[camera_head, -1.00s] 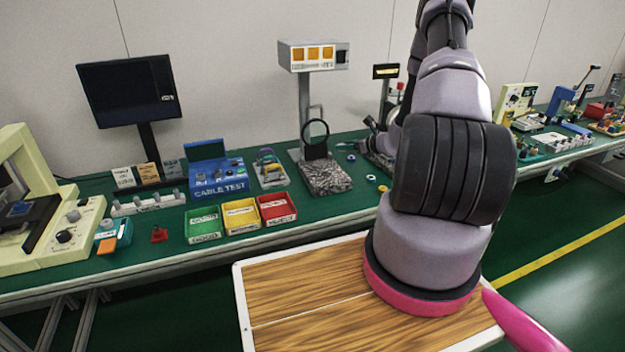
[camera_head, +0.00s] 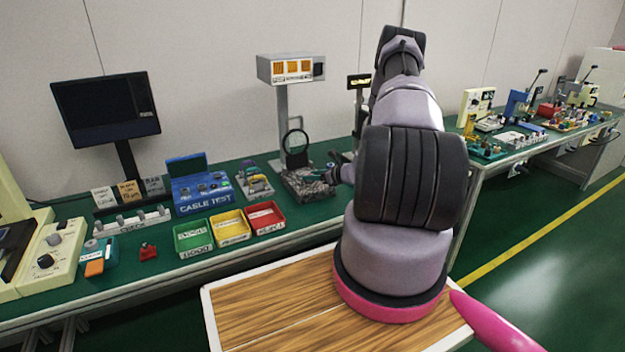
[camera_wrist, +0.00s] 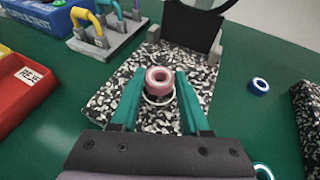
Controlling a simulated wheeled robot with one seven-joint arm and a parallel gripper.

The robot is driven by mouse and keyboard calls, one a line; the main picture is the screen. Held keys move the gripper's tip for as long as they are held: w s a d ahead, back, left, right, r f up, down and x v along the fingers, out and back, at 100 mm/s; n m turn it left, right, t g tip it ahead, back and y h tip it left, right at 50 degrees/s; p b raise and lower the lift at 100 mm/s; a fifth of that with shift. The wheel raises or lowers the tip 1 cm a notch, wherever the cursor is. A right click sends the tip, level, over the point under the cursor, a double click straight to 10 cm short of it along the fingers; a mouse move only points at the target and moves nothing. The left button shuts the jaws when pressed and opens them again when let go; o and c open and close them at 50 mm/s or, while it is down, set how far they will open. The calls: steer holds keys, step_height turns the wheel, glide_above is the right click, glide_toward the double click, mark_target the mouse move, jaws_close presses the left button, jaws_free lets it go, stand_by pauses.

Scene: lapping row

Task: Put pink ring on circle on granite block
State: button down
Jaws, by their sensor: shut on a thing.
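The pink ring (camera_wrist: 160,79) is between the teal fingertips of my gripper (camera_wrist: 160,84) in the wrist view. My gripper is shut on it. The speckled granite block (camera_wrist: 108,103) lies beneath, and a white circle (camera_wrist: 158,101) on its top shows partly just below the ring. The ring appears over the far part of the circle; I cannot tell whether it touches the block. In the head view my gripper (camera_head: 333,172) is at the right side of the granite block (camera_head: 308,190), and the ring is too small to make out.
A black round frame (camera_head: 294,150) stands at the back of the block. A blue ring (camera_wrist: 259,86) lies on the green bench to the right. Red (camera_head: 264,217), yellow (camera_head: 230,227) and green (camera_head: 193,238) bins stand to the left. A cable test box (camera_head: 202,190) is behind them.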

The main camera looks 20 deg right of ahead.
steer(key=shift+f, duration=0.55)
steer(key=shift+f, duration=0.15)
steer(key=shift+c, duration=1.9)
jaws_free()
